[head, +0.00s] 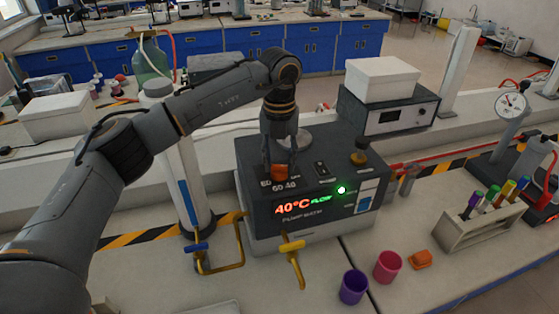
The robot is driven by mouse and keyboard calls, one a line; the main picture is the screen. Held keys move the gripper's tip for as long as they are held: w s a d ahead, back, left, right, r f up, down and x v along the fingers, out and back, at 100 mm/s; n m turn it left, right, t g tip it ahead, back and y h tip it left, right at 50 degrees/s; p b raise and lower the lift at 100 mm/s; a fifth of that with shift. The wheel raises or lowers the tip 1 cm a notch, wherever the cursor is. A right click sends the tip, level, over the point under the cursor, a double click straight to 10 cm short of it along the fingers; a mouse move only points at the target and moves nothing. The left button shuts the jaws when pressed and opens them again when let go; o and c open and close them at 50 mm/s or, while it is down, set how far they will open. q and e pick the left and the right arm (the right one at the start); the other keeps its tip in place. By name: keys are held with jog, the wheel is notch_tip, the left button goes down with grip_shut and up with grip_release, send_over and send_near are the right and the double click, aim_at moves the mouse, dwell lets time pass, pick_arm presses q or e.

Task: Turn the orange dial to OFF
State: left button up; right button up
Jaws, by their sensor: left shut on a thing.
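The orange dial (279,174) sits on the top front left of a dark grey pump bath (322,225). My left gripper (279,162) points down from above and is shut on the dial, its fingers hiding part of it. Small number marks, including 40, show in front of the dial; I cannot read its pointer or see an OFF mark. The front display reads 40°C in red, with green text and a lit green light (341,190). My right gripper is not in view.
A brass-coloured knob (359,157) and a black switch (321,169) are on the same top. Yellow taps (291,252), a purple cup (353,287), a pink cup (387,267) and a tube rack (480,222) stand in front and right. A white post (187,180) is close left.

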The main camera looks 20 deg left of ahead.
aim_at(280, 165)
pick_arm(q)
jog(key=o, duration=1.2)
notch_tip(280, 165, up, 12)
jog(key=shift+r, duration=0.1)
